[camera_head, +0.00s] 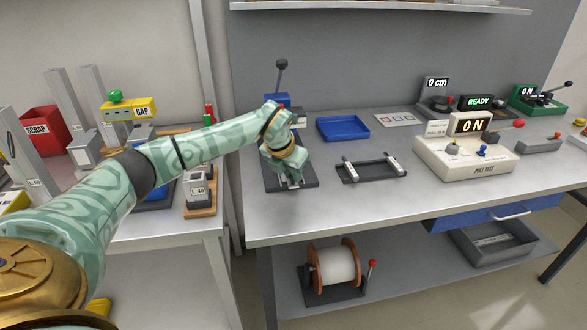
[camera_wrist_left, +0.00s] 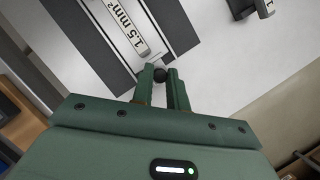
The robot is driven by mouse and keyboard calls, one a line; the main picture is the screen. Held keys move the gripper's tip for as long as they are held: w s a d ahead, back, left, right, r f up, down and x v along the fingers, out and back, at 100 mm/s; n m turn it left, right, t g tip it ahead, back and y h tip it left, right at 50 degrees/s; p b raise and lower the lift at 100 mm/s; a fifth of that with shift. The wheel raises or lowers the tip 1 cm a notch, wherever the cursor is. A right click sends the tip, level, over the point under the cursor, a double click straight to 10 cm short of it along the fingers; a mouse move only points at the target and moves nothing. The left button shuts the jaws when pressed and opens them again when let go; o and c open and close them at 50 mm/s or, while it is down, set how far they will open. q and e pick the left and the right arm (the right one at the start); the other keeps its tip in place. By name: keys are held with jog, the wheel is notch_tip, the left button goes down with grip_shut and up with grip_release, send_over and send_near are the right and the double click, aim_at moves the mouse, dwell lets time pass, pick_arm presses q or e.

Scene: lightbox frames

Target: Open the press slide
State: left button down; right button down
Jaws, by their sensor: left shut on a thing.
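The press stands near the left end of the bench, with a blue body (camera_head: 277,99), a tall black-knobbed lever (camera_head: 281,64) and a dark base (camera_head: 306,182). My left arm hides much of it. In the left wrist view, a pale slide (camera_wrist_left: 128,28) marked 1.5 mm² lies between dark strips of the base. A small black round knob (camera_wrist_left: 160,75) shows at the slide's near end. My left gripper (camera_head: 291,182) is low over the front of the press. In the wrist view its fingers (camera_wrist_left: 162,86) are shut on the knob. My right gripper is not in view.
A black frame with pale end blocks (camera_head: 372,171) lies right of the press, with a blue tray (camera_head: 342,128) behind. The white pull test unit (camera_head: 465,155) is farther right. A side table with labelled blocks (camera_head: 200,190) stands left, past a gap.

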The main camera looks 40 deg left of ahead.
pick_arm(q)
jog(key=shift+w+a, duration=0.15)
jog(key=c, duration=1.7)
grip_release()
jog(key=shift+c, duration=0.2)
jog(key=o, duration=0.4)
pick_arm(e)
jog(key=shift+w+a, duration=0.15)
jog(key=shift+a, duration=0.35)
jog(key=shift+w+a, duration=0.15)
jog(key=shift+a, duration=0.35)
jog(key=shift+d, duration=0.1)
